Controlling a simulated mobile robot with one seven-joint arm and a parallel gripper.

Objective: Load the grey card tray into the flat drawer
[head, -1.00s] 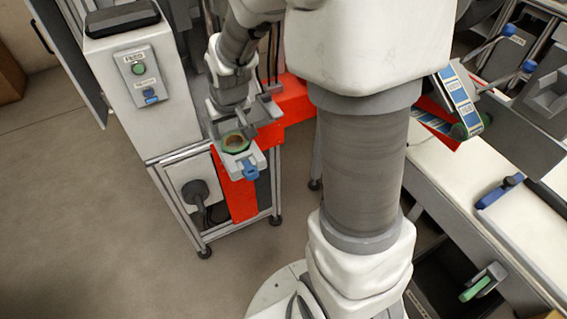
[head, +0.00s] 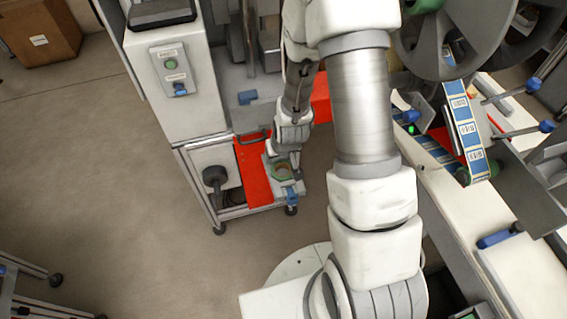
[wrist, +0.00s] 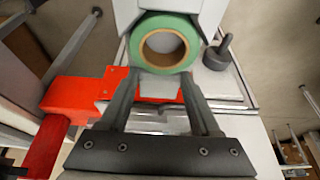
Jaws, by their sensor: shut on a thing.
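My gripper (head: 284,158) hangs low beside the wheeled cart and is shut on a small grey tray (head: 272,183). In the wrist view the two dark fingers (wrist: 158,90) close on the near edge of the grey tray (wrist: 160,87), with the green reel (wrist: 164,42) just beyond the fingertips. Above my gripper, the white machine has a grey shelf or drawer (head: 255,119) with a handle; I cannot tell whether it is the flat drawer.
A red panel (head: 252,175) on the cart is close left of the tray. A black knob (head: 214,177) is farther left. At the right, a white bench (head: 490,245) carries a label strip (head: 467,130) and large grey reels (head: 450,45). The floor at left is open.

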